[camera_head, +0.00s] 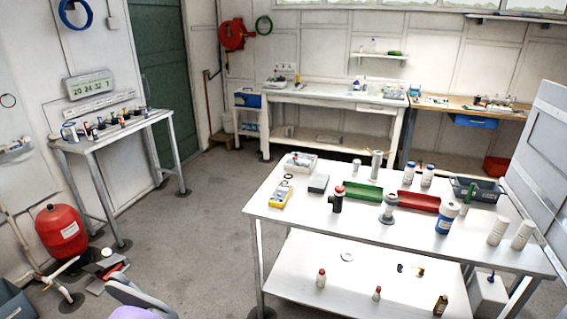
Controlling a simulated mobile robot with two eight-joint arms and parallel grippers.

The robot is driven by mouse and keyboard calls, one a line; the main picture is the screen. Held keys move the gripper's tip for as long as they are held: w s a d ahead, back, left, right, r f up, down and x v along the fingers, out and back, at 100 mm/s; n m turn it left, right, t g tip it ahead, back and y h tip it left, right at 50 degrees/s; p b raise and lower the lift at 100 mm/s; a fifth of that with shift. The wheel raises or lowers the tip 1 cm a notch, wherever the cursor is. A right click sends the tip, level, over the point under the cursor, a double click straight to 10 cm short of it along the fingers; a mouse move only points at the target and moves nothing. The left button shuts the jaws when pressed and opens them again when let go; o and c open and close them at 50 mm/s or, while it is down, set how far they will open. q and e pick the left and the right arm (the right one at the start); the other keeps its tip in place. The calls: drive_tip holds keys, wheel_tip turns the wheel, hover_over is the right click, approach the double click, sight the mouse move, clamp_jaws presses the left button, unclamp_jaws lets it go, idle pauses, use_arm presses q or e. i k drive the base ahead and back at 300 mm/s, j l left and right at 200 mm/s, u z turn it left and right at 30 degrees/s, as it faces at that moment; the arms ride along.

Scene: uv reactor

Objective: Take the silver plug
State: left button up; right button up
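No gripper of mine shows in the head view. Several pieces on the white table (290,213) could be the silver plug, and I cannot tell which. One is a grey metallic piece with a round flange (388,210), standing near the middle of the table in front of the red tray. Another is a taller grey cylinder (376,166) standing at the back edge. A small pale upright piece (356,168) stands just left of it. All three are apart from one another.
A black fitting with a red cap (337,199), a green tray (361,195), a red tray (418,203), a blue-labelled bottle (446,218) and white cylinders (498,232) share the table. A yellow meter (281,196) lies left. Open floor (190,235) lies left of the table.

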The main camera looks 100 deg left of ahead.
sight(356, 164)
drive_tip(key=u, duration=2.95)
drive_tip(key=i+j+u, duration=0.6)
drive_tip(key=u, duration=0.2)
drive_tip(key=i+j+u, duration=0.2)
drive_tip(key=i+u, duration=0.2)
drive_tip(key=i+j+u, duration=0.15)
drive_tip(key=u, duration=0.3)
drive_tip(key=i+j+u, duration=0.15)
drive_tip(key=i, duration=0.65)
drive_tip(key=i+j+u, duration=0.1)
drive_tip(key=i, duration=0.65)
drive_tip(key=i+l+z, duration=0.15)
drive_tip(key=i+z, duration=0.7)
drive_tip(key=i+j+z, duration=0.1)
drive_tip(key=i+z, duration=0.2)
drive_tip(key=z, duration=0.15)
drive_tip(key=i+l+z, duration=0.15)
drive_tip(key=i+z, duration=0.25)
drive_tip(key=i, duration=0.35)
drive_tip(key=i+j+z, duration=0.1)
drive_tip(key=i+z, duration=0.25)
drive_tip(key=i, duration=0.4)
drive_tip(key=i+z, duration=0.15)
drive_tip(key=i, duration=0.4)
drive_tip(key=i+z, duration=0.15)
drive_tip(key=i, duration=0.35)
drive_tip(key=i+j+z, duration=0.15)
drive_tip(key=i, duration=0.4)
